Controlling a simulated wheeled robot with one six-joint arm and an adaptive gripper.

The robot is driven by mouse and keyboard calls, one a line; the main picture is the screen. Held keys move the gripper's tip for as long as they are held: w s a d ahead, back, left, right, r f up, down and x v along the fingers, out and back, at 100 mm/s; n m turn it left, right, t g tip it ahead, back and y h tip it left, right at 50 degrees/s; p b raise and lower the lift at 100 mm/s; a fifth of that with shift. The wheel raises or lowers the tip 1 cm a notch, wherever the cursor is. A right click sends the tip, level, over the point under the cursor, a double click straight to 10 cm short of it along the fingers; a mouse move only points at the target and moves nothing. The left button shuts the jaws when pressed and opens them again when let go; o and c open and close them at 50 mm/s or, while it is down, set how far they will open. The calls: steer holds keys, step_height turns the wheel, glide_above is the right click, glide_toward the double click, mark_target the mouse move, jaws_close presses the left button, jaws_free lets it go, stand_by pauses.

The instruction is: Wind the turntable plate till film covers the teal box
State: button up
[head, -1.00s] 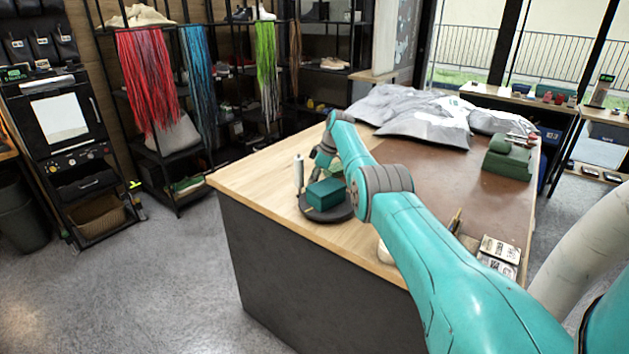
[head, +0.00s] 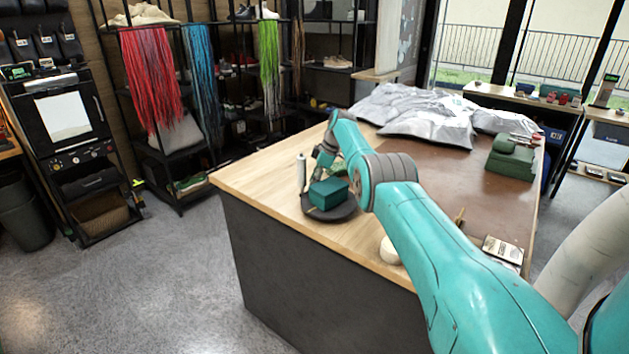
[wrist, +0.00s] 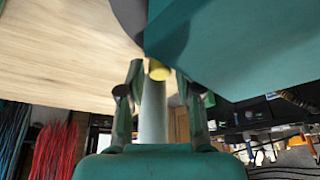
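The teal box (head: 328,192) sits on the dark round turntable plate (head: 345,211) at the table's near left corner. In the wrist view the box (wrist: 240,45) fills the upper right, with the plate's dark edge (wrist: 128,14) beside it. A pale upright film roll (head: 301,172) stands behind the plate; a pale cylinder (wrist: 153,115), likely this roll, shows between my fingers. My gripper (wrist: 157,82) has its fingers apart. A yellow peg end (wrist: 159,70) shows between the fingertips, with no clear contact. No film is clearly visible on the box.
Grey bags (head: 425,115) lie at the table's far side, with green boxes (head: 512,157) to the right. A white round item (head: 389,250) and cards (head: 503,249) lie near the front edge. The brown mat (head: 450,180) is mostly clear.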

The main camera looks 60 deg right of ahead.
steer(key=v, duration=1.2)
